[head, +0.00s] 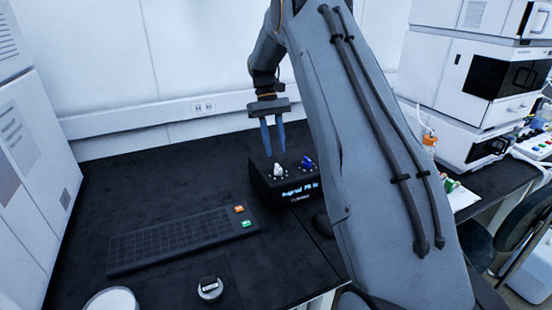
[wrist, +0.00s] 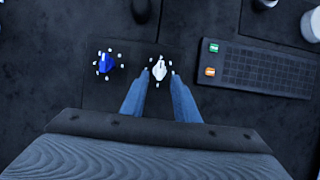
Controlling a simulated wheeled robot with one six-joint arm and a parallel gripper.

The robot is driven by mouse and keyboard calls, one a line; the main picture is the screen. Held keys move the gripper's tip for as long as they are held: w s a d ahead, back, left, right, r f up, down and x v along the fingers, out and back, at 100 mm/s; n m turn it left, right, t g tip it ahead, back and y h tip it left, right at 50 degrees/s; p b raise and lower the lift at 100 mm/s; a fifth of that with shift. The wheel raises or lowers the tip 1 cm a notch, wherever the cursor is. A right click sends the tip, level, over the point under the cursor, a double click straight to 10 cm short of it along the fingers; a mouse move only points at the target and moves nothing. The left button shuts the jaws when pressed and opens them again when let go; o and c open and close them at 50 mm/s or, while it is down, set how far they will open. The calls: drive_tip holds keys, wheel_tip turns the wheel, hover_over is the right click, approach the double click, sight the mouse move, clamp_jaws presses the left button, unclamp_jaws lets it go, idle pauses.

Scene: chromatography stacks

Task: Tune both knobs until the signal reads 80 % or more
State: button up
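A black box (head: 262,190) stands on the bench with two knobs on its top. The white knob (head: 279,171) is on the left in the head view, and the blue knob (head: 307,163) is on the right. In the wrist view the white knob (wrist: 159,69) shows between my fingertips and the blue knob (wrist: 106,63) is to the left. My gripper (head: 275,153) points down with its blue fingers apart, just above the white knob, and holds nothing. The box's lit display (head: 300,190) shows a signal line; its digits are too blurred to read.
A black keypad (head: 175,240) with orange and green keys lies left of the box. A small round object (head: 209,289) and a white round one (head: 112,299) are near the front. White instrument stacks (head: 478,85) stand at the right. Bench space behind the keypad is clear.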

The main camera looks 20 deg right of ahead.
drive_tip(key=v, duration=0.3)
drive_tip(key=shift+w+r+b, duration=0.1)
drive_tip(key=shift+r+b, duration=0.05)
drive_tip(key=shift+b, duration=0.15)
drive_tip(key=s+a+f+t, duration=0.1)
drive_tip(key=s+a, duration=0.3)
drive_tip(key=s, duration=0.6)
drive_tip(key=s+a+f+t, duration=0.2)
drive_tip(key=s+a, duration=0.3)
drive_tip(key=s, duration=0.6)
drive_tip(key=s+a+f+t, duration=0.2)
drive_tip(key=s+a+f, duration=0.1)
drive_tip(key=s, duration=0.7)
drive_tip(key=shift+s+a+f, duration=0.15)
drive_tip(key=shift+a+f, duration=0.1)
drive_tip(key=shift+a, duration=0.4)
